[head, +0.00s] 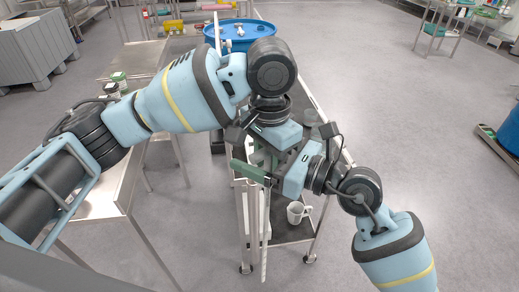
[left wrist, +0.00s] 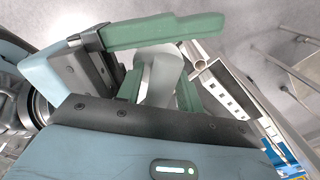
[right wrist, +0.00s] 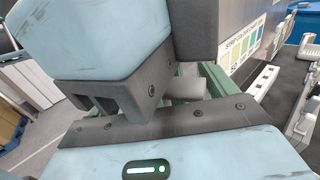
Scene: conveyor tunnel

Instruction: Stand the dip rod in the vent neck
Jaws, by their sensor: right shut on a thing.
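A long thin white rod, which looks like the dip rod (head: 264,235), hangs nearly upright below my two grippers in the head view. My right gripper (head: 256,160) is shut on its grey-white upper part, which shows between the green fingers in the right wrist view (right wrist: 185,86). My left gripper (head: 264,166) is close against the right one. Its green fingers stand either side of a pale round part in the left wrist view (left wrist: 165,75); whether they press on it is unclear. A small fitting on the blue drum (head: 250,45) may be the vent neck (head: 240,31).
A metal cart (head: 300,232) stands under the grippers, with a white mug (head: 297,212) on its lower shelf. A steel table (head: 120,190) is to the left. Another blue drum (head: 512,132) stands at the right edge.

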